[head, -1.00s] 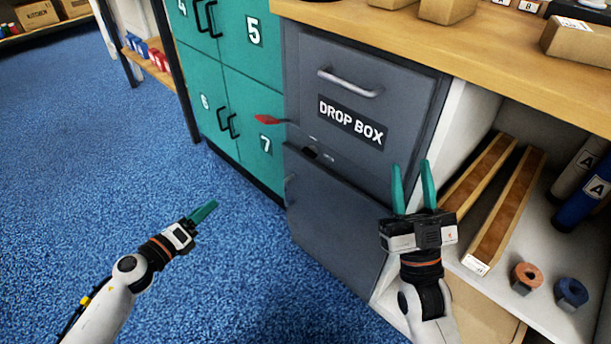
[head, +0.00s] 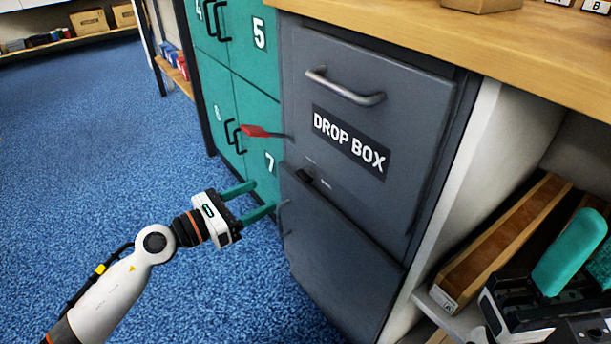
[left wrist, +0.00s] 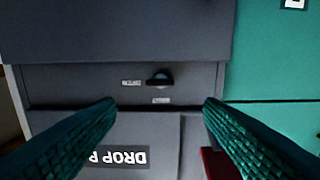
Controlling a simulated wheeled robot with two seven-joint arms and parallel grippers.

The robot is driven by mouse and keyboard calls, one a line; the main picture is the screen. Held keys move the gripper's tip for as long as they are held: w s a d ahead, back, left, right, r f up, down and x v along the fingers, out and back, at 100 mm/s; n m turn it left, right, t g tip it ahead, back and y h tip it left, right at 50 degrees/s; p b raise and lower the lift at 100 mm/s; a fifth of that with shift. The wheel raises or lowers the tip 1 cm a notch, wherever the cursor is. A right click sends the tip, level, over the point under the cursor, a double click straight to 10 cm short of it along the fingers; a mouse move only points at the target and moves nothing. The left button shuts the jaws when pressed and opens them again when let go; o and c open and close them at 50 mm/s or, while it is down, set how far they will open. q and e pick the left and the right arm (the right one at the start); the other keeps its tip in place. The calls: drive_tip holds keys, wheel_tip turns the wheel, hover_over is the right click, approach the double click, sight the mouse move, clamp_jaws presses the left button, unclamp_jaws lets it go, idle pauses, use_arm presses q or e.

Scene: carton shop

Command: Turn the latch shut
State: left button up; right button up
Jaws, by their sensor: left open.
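The dark knob of the latch (head: 304,176) sits on the grey strip between the drop box drawer (head: 410,110) and the lower door (head: 330,250). In the left wrist view the knob (left wrist: 160,79) shows upside down, with two small labels beside it. A red-handled lever (head: 262,132) sticks out at the drawer's left edge. My left gripper (head: 262,197) is open and empty, left of the knob and apart from it. In the left wrist view its fingers (left wrist: 160,110) frame the knob. My right gripper (head: 585,255) is at the lower right, partly cut off.
Teal lockers (head: 235,90) stand left of the cabinet. A wooden counter (head: 530,60) lies above it. A shelf with a long wooden tray (head: 500,245) is on the right, near my right gripper. The blue floor (head: 90,160) at left is clear.

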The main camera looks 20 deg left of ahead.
sight(300, 177)
use_arm(q)
drive_tip(key=x, duration=1)
drive_tip(key=shift+w+d, duration=0.3)
drive_tip(key=shift+c, duration=0.2)
